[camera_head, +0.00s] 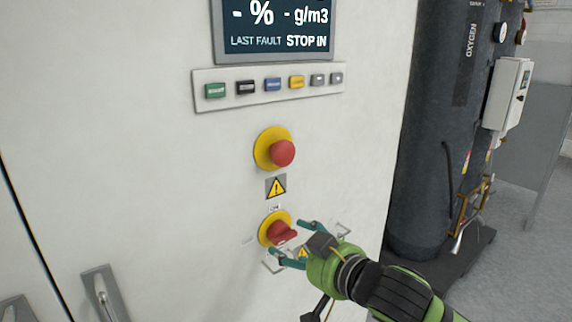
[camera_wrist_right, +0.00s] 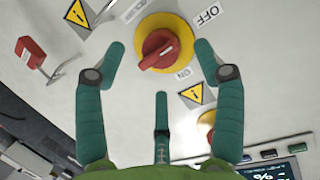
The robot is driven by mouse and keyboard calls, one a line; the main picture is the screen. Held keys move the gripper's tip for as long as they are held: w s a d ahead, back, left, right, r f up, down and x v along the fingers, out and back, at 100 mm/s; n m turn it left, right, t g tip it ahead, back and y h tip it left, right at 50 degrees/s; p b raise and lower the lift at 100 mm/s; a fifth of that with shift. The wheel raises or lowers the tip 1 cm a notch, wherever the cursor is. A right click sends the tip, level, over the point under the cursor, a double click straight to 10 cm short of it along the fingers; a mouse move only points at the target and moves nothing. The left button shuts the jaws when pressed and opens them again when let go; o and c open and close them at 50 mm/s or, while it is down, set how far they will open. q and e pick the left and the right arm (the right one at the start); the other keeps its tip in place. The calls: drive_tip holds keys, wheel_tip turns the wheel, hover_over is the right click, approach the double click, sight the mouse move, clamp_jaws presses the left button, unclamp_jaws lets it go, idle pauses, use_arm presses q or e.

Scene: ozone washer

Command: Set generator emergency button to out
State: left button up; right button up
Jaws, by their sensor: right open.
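The emergency button (camera_head: 282,153) is a red mushroom head on a yellow disc, on the white cabinet front below the display. In the right wrist view it shows only in part at the lower right, behind a finger, with its yellow disc (camera_wrist_right: 206,120) visible. Below it in the head view is a red rotary switch (camera_head: 281,233) on a yellow disc. My right gripper (camera_head: 288,238) is open in front of that switch. In the right wrist view the switch (camera_wrist_right: 162,48) lies between the spread teal fingers, beside ON and OFF labels; contact is not clear. My left gripper is out of view.
The display (camera_head: 275,32) reads "LAST FAULT STOP IN". A row of small coloured buttons (camera_head: 272,85) sits below it. A warning sign (camera_head: 276,187) lies between the two red controls. A dark oxygen tank (camera_head: 430,130) stands right of the cabinet. A metal handle (camera_head: 103,292) is at lower left.

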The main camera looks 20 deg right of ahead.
wheel_tip(320, 180, up, 9)
drive_tip(key=t+y, duration=0.1)
drive_tip(key=t, duration=0.2)
approach(288, 152)
drive_tip(key=w, duration=0.4)
drive_tip(key=shift+w+a+r+m+y+p, duration=0.1)
drive_tip(key=shift+a+m+y+p, duration=0.2)
drive_tip(key=shift+a+y+p, duration=0.25)
drive_tip(key=p+x, duration=0.2)
drive_tip(key=x, duration=0.3)
drive_tip(key=shift+w, duration=0.15)
drive_tip(key=shift+w+a+f, duration=0.2)
drive_tip(key=shift+w+a, duration=0.05)
drive_tip(key=shift+w, duration=0.3)
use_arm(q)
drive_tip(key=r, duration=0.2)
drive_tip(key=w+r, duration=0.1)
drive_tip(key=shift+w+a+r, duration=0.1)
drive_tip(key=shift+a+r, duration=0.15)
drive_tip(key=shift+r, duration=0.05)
use_arm(e)
clamp_jaws()
